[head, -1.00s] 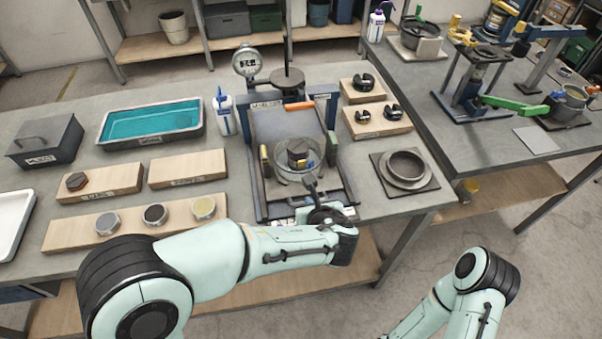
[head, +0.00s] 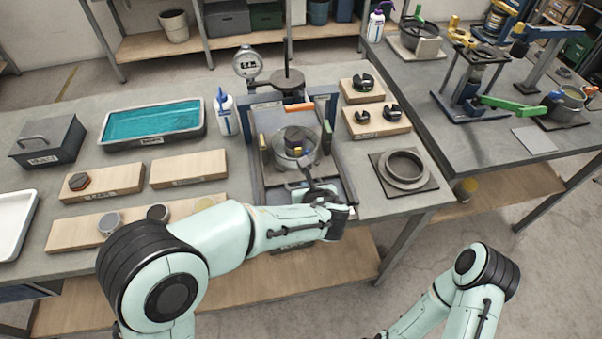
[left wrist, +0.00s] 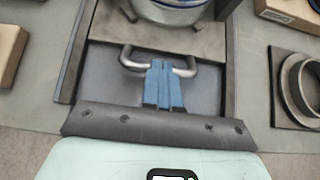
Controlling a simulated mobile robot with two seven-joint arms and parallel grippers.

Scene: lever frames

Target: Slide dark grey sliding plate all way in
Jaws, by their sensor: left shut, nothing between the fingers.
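The dark grey sliding plate (head: 274,177) sits between the side rails of the press-like fixture, with a round clear-walled dish (head: 296,157) on it. In the left wrist view the plate (left wrist: 108,32) has a metal D-shaped handle (left wrist: 133,63) on its front edge. My left gripper (head: 309,178) is at the plate's front. Its blue fingers (left wrist: 163,66) are shut together with nothing between them, at the middle of the handle bar and apparently against it. The arm hides part of the plate's front in the head view. My right gripper is outside the view.
A dial gauge (head: 247,63) and an orange-handled crossbar (head: 298,107) stand at the fixture's back. A white bottle (head: 226,113) is to its left. Wooden blocks (head: 376,122) and a ring on a dark mat (head: 412,188) are to its right.

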